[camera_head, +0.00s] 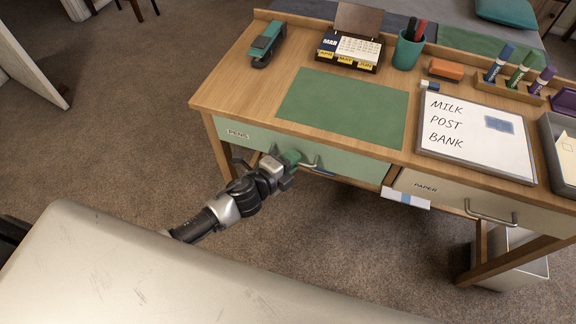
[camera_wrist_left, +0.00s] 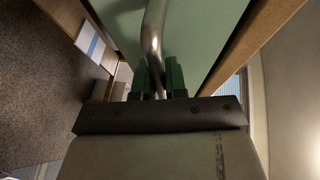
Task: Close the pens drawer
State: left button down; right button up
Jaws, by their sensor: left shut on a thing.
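The pens drawer (camera_head: 348,163) has a pale green front with a "PENS" label at its left end, under the left part of the desk. Its front looks about level with the desk frame; a small gap cannot be ruled out. My left gripper (camera_head: 291,160) is at the middle of this front, shut on the metal drawer handle. The handle (camera_wrist_left: 153,40) runs between the green fingers (camera_wrist_left: 159,80) in the left wrist view, with the green drawer front (camera_wrist_left: 193,35) behind it. The gripper hides part of the handle in the head view. My right gripper is not in view.
The paper drawer (camera_head: 450,196) is to the right, with its own handle (camera_head: 490,217). A blue and white piece (camera_head: 405,198) sticks out between the drawers. The desk top holds a green blotter (camera_head: 345,105), whiteboard (camera_head: 476,138), stapler (camera_head: 267,43), calendar and pen cup. A bin (camera_head: 515,262) stands below right.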

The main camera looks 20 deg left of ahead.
pick_arm(q)
jog(key=c, duration=1.2)
grip_release()
jog(key=shift+w+a, duration=0.1)
jog(key=shift+w, duration=0.15)
jog(key=shift+o, duration=0.2)
jog(key=shift+r, duration=0.15)
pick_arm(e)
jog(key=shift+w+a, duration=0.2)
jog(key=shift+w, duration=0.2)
pick_arm(q)
jog(key=v, duration=1.1)
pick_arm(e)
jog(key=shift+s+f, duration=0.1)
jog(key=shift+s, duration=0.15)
pick_arm(q)
jog(key=shift+f, duration=0.2)
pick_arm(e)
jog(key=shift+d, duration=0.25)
